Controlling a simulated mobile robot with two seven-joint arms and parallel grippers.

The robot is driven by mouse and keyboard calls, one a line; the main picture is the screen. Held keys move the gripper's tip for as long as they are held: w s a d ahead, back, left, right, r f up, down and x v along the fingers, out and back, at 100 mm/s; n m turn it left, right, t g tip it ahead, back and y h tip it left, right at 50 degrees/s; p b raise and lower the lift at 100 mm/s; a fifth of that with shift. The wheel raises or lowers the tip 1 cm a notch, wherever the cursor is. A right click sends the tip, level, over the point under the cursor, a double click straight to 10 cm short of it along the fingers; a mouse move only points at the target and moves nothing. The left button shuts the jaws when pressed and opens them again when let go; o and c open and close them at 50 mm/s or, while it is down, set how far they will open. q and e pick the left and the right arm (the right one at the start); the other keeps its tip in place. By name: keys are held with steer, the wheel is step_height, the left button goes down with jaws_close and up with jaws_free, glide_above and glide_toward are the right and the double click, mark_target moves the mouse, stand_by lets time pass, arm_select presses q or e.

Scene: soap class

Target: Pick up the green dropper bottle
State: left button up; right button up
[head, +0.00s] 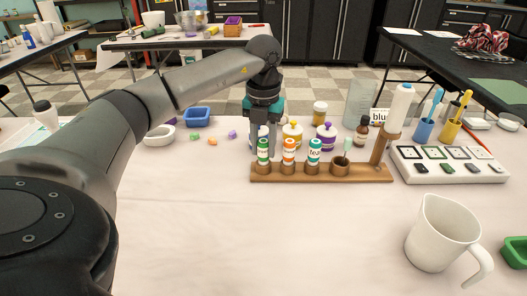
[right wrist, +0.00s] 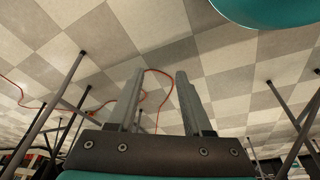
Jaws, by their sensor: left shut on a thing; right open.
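The green dropper bottle (head: 263,153) stands upright in the leftmost cup of the wooden rack (head: 320,176). My left gripper (head: 263,142) reaches down from above with its fingers at the bottle's upper part, shut on it. The bottle's base is at the cup, and its top is partly hidden by the fingers. An orange-labelled bottle (head: 289,151) and a teal-labelled bottle (head: 314,152) stand in the cups to its right. In the right wrist view my right gripper (right wrist: 160,85) is open and empty over the checkered floor.
Yellow-lidded (head: 292,134) and purple-lidded (head: 326,137) jars stand behind the rack. A brown dropper bottle (head: 361,131), a white slotted tray (head: 448,163) and a white pitcher (head: 441,235) are to the right. A white bowl (head: 159,136) is at the left. The table front is clear.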

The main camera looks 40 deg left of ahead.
arm_select(q)
steer(key=shift+r, duration=0.1)
steer(key=shift+r, duration=0.4)
arm_select(e)
steer(key=s+d+f+g+p, duration=0.1)
steer(key=s+d+f+p, duration=0.1)
steer(key=s+f+p, duration=0.45)
steer(key=shift+s+d+f+h+p, duration=0.5)
steer(key=shift+s+d+f+p, duration=0.7)
steer(key=shift+s+d+f, duration=1.45)
arm_select(q)
step_height(320, 180, up, 23)
steer(key=p, duration=0.5)
arm_select(e)
steer(key=r, duration=0.4)
steer(key=shift+d+r, duration=0.1)
steer(key=shift+d, duration=0.1)
steer(key=shift+w, duration=0.1)
